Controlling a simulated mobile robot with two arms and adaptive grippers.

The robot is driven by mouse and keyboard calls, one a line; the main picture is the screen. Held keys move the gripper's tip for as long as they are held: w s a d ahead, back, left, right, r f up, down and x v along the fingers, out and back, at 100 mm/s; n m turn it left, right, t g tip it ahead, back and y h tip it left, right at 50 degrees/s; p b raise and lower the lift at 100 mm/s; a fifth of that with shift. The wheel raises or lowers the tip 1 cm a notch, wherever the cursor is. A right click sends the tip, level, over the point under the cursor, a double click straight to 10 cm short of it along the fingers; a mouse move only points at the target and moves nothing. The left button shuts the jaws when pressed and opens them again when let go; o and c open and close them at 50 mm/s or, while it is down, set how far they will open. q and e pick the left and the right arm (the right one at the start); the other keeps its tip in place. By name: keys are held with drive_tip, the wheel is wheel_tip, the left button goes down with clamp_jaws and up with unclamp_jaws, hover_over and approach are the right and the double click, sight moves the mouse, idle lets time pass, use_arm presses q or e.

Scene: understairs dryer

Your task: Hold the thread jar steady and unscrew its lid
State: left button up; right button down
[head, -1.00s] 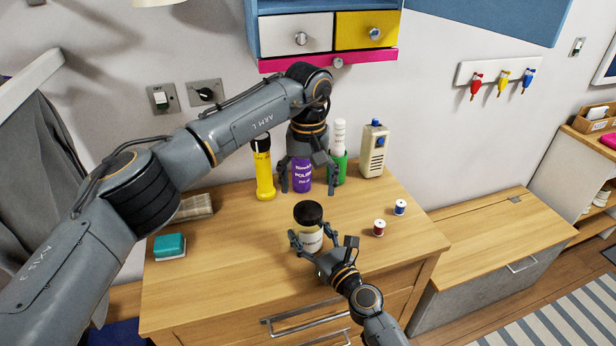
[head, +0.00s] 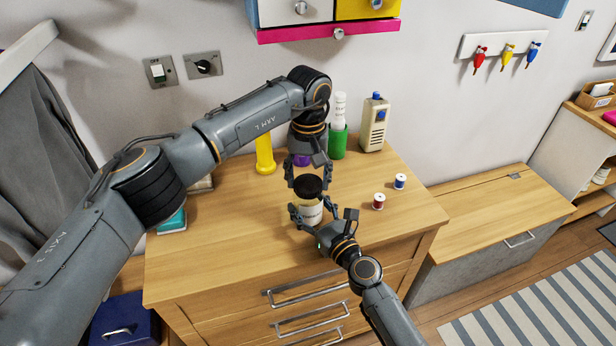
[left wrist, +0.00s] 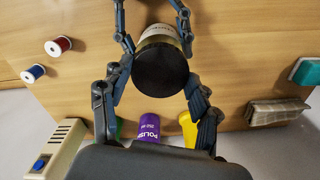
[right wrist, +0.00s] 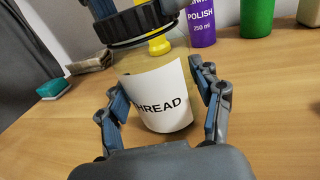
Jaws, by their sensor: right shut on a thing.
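The thread jar (head: 311,213) stands upright on the wooden dresser top, with a white label reading "THREAD" in the right wrist view (right wrist: 166,98). Its dark round lid (head: 308,186) is on top and fills the middle of the left wrist view (left wrist: 160,66). My right gripper (head: 316,217) is shut on the jar's body from the front, a finger on each side. My left gripper (head: 307,180) points down from above with its fingers spread on either side of the lid. In the left wrist view a gap shows between the lid and at least one finger.
Red (head: 378,201) and blue (head: 399,181) thread spools stand right of the jar. Behind are a yellow bottle (head: 265,155), purple polish (left wrist: 149,130), a green container (head: 338,143) and a beige device (head: 375,125). A teal block (head: 174,222) lies left. The dresser's front left (head: 215,262) is clear.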

use_arm(q)
drive_tip(key=shift+c, duration=0.7)
use_arm(e)
drive_tip(key=shift+f, duration=0.1)
use_arm(q)
drive_tip(key=n, duration=0.7)
drive_tip(key=shift+n, duration=0.3)
drive_tip(key=n, duration=1.8)
drive_tip(key=shift+n, duration=0.3)
drive_tip(key=n, duration=1.6)
drive_tip(key=shift+n, duration=0.3)
drive_tip(key=n, duration=1.1)
